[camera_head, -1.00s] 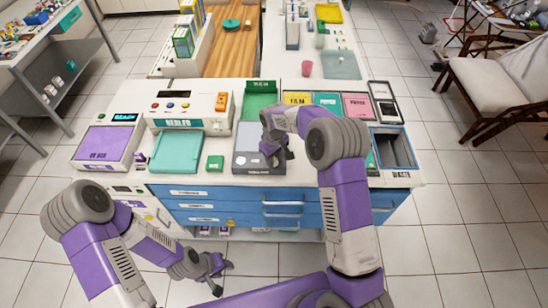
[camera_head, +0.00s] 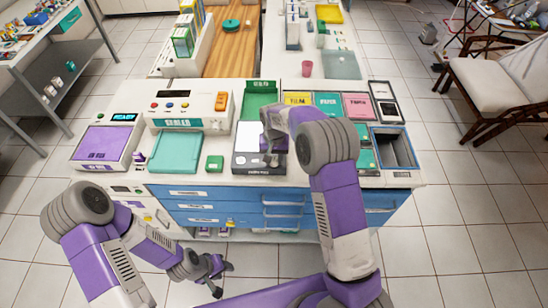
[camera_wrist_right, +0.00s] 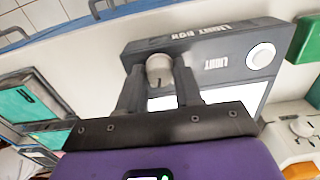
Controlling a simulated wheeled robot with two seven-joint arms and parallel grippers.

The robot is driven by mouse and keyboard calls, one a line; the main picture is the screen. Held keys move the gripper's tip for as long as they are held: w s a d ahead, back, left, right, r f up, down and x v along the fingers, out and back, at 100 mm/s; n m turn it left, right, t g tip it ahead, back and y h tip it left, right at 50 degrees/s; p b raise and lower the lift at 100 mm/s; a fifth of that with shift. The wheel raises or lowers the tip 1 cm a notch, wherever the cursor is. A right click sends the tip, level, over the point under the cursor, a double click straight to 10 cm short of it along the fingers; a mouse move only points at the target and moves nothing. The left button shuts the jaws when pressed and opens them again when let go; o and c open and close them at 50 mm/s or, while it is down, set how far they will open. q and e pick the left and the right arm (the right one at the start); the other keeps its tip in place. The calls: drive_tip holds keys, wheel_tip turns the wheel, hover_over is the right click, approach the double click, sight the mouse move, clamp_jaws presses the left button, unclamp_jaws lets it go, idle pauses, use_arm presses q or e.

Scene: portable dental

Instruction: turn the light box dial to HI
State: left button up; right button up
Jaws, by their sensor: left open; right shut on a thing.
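The light box (camera_head: 243,163) is a dark grey box with a white, lit panel on the counter. My right gripper (camera_head: 272,159) is at the box's front right and is shut on the pale round dial (camera_wrist_right: 160,68), with a finger on each side. Any HI marking is hidden or too small to read. My left gripper (camera_head: 213,279) is open and empty, low in front of the cabinet.
A green tray (camera_head: 262,101) stands behind the light box and a small green block (camera_head: 215,163) lies to its left. Teal and purple-topped devices stand further left. A waste bin (camera_head: 395,150) is at the right counter end. Floor in front is clear.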

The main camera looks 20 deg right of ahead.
sight(274, 160)
drive_tip(key=shift+m, duration=1.3)
drive_tip(key=o, duration=1)
drive_tip(key=shift+o, duration=0.2)
wheel_tip(274, 160, up, 8)
drive_tip(key=shift+f+p, duration=0.2)
drive_tip(key=shift+p, duration=0.15)
